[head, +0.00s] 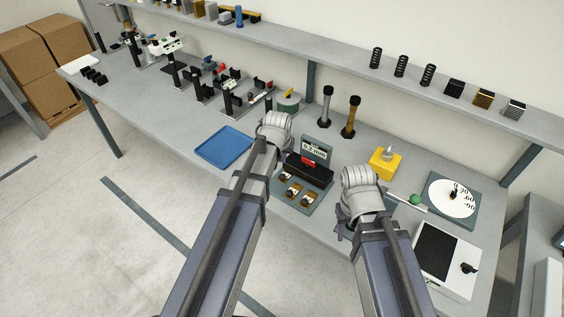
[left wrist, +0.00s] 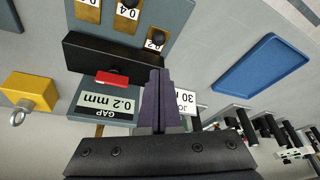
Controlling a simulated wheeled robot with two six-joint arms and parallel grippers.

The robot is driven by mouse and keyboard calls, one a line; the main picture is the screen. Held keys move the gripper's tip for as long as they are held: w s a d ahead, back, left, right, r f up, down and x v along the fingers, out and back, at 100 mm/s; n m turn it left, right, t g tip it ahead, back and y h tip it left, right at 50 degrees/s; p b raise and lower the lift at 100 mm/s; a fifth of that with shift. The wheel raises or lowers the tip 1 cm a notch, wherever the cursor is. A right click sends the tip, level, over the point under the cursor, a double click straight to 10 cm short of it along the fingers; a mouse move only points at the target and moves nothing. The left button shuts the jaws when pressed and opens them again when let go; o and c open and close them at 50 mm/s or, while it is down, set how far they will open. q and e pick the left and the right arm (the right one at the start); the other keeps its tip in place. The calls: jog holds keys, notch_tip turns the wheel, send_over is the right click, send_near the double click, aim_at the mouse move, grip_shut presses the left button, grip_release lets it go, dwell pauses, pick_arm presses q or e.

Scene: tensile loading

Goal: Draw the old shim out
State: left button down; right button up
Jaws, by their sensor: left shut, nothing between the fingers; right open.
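A black block (head: 310,168) stands on a grey-green base plate below a sign reading 0.2 mm (head: 315,148). A red piece (head: 308,172) shows on the block; it also shows in the left wrist view (left wrist: 112,78). I cannot tell whether this red piece is the old shim. Several labelled pieces (head: 292,192) lie on the plate in front of the block. My left gripper (left wrist: 161,72) is shut and empty, its tips close to the block beside the red piece; contact is unclear. My right gripper (head: 341,230) is open, right of the plate, its fingers mostly hidden.
A blue tray (head: 224,146) lies to the left. A yellow block with a ring (head: 385,162) stands to the right. A white dial (head: 452,196) and a black-topped box (head: 444,258) are farther right. Two upright posts (head: 350,118) stand behind.

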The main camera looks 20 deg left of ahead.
pick_arm(q)
jog(key=b, duration=0.9)
send_near(284, 172)
jog(key=x, duration=0.5)
jog(key=shift+f, duration=0.2)
jog(key=shift+p, duration=0.3)
jog(key=s, duration=0.1)
jog(key=s+a, duration=0.1)
jog(key=s, duration=0.3)
jog(key=shift+s+a, duration=0.1)
jog(key=shift+a, duration=0.3)
jog(key=shift+r, duration=0.2)
